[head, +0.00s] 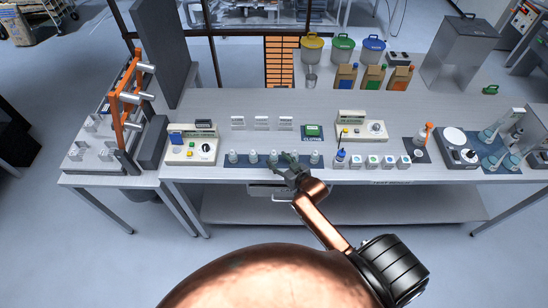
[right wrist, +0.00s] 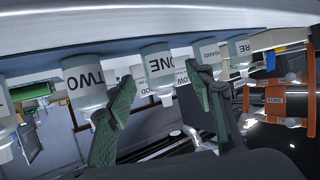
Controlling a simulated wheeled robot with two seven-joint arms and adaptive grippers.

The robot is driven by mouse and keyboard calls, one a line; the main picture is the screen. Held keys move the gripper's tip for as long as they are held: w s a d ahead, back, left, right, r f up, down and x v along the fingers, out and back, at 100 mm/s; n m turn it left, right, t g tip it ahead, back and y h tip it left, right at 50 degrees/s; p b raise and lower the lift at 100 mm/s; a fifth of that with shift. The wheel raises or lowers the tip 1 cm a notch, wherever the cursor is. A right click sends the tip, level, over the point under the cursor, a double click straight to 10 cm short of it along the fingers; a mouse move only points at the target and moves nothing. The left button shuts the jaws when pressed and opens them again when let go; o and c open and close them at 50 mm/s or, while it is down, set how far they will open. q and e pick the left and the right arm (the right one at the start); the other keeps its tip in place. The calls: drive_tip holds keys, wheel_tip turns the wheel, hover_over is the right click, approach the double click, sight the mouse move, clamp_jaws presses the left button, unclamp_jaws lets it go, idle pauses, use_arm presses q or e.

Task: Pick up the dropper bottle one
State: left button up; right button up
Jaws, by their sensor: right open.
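Several small white dropper bottles stand in a row on a dark blue mat (head: 243,163) near the table's front edge. In the right wrist view, which is upside down, bottle one (right wrist: 158,65) reads ONE and bottle two (right wrist: 85,78) reads TWO. My right gripper (head: 287,160) is at the row's front, partly covering bottles there. It also shows in the right wrist view (right wrist: 163,95), fingers spread and empty. Bottle one appears between the two fingertips, and the left finger overlaps bottle two's edge. I cannot tell whether they touch. My left gripper is out of view.
Another bottle (right wrist: 240,52) stands at the right of the wrist view. An instrument box (head: 193,150) is left of the mat. Small labelled jars (head: 372,162) and a second instrument (head: 361,128) are to the right. White cards (head: 261,123) stand behind the row.

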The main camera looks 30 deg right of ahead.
sight(276, 159)
drive_tip(key=x, duration=0.3)
drive_tip(key=shift+w+f, duration=0.2)
drive_tip(key=shift+w, duration=0.1)
drive_tip(key=shift+c, duration=0.7)
drive_tip(key=c, duration=1.1)
